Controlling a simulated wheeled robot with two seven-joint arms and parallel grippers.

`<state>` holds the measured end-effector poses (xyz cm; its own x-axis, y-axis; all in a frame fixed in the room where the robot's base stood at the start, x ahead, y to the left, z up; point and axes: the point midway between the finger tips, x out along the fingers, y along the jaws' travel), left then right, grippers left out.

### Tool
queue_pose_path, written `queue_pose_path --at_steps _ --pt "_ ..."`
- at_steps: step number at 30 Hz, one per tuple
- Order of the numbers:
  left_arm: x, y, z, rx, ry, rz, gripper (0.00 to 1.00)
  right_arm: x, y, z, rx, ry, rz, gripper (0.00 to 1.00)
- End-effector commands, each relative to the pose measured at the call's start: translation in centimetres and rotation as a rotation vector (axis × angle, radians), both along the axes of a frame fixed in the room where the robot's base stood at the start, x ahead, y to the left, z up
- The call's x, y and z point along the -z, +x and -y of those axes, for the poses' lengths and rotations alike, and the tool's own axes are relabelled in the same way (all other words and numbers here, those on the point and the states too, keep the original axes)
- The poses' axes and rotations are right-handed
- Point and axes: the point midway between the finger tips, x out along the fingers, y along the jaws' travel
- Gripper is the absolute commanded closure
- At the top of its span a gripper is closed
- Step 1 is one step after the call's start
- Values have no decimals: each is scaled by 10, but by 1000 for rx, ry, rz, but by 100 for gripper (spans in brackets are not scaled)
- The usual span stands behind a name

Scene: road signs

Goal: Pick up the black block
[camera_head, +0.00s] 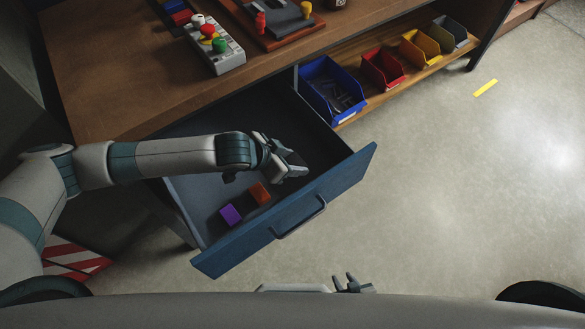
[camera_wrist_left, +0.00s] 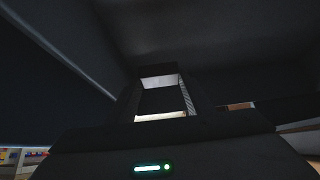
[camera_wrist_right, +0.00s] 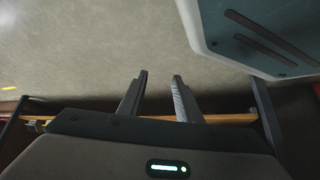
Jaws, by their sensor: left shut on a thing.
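The blue drawer (camera_head: 330,197) stands pulled out below the wooden bench. My left gripper (camera_head: 292,167) reaches into it from the left, near its right part. In the left wrist view, its fingers (camera_wrist_left: 160,100) are shut on a dark block, which I take for the black block (camera_wrist_left: 161,102). In the head view the block cannot be told apart from the dark fingers. A purple block (camera_head: 230,215) and an orange-red block (camera_head: 260,193) lie on the drawer floor near its front. My right gripper (camera_head: 353,284) is open and empty, low in front of me; it also shows in the right wrist view (camera_wrist_right: 159,95).
The drawer's walls and front panel surround my left gripper. Blue (camera_head: 330,92), red (camera_head: 383,68), yellow (camera_head: 420,47) and darker bins stand on the shelf at right. A grey button box (camera_head: 214,45) is on the bench.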

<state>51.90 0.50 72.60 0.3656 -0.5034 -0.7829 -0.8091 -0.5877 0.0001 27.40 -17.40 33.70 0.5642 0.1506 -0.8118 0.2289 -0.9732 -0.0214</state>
Motion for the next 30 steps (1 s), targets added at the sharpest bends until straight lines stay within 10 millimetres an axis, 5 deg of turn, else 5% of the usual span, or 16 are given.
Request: queue_pose_path --at_steps 9,30 --pt "-34 0 0 0 -1 1 79 -6 10 -7 -1 13 31 69" --pt "-39 0 0 -14 -1 -1 79 -3 5 -7 0 10 19 69"
